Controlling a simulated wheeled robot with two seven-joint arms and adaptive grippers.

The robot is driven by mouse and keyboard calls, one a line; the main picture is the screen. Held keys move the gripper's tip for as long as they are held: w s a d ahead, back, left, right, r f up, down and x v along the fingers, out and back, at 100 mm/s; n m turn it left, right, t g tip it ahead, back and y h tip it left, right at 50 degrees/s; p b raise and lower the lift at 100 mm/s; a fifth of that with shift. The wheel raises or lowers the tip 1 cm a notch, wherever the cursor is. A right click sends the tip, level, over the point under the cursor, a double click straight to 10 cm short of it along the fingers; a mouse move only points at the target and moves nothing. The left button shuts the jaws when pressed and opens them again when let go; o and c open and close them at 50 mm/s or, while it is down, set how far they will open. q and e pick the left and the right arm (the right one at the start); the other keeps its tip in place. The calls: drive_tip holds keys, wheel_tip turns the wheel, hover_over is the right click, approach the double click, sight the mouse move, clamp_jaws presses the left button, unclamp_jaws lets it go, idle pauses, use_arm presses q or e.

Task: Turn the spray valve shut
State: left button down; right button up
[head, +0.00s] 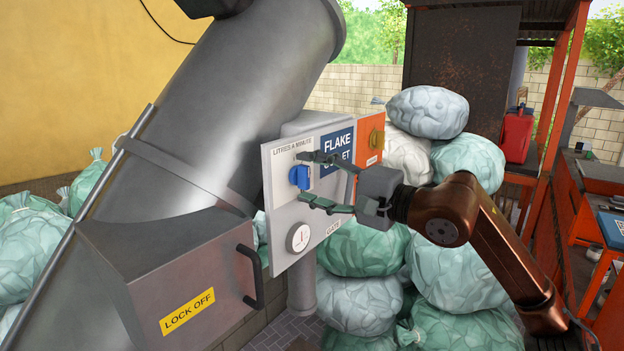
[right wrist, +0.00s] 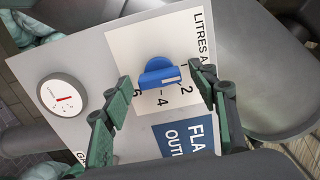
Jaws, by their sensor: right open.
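The spray valve is a blue knob (head: 299,176) on a white dial plate lettered "LITRES A MINUTE", on a pale grey panel (head: 280,213). In the right wrist view the blue knob (right wrist: 156,72) shows a pale mark on its face, with printed numbers such as 2 and 4 around it. The exact setting is hard to read. My right gripper (head: 306,178) is open in front of the panel, one finger above the knob and one below. In the right wrist view its fingertips (right wrist: 164,90) are on either side of the knob, apart from it. My left gripper is not in view.
A round gauge (head: 298,238) sits low on the panel, with a blue "FLAKE OUTLET" sign (head: 337,152) and an orange plate (head: 370,139) beside the knob. A large grey chute (head: 240,90) and a "LOCK OFF" box (head: 190,275) stand left. Stuffed bags (head: 361,303) pile behind.

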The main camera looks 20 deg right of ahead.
drive_tip(key=v, duration=1.2)
drive_tip(key=shift+w, duration=0.15)
idle(0.3)
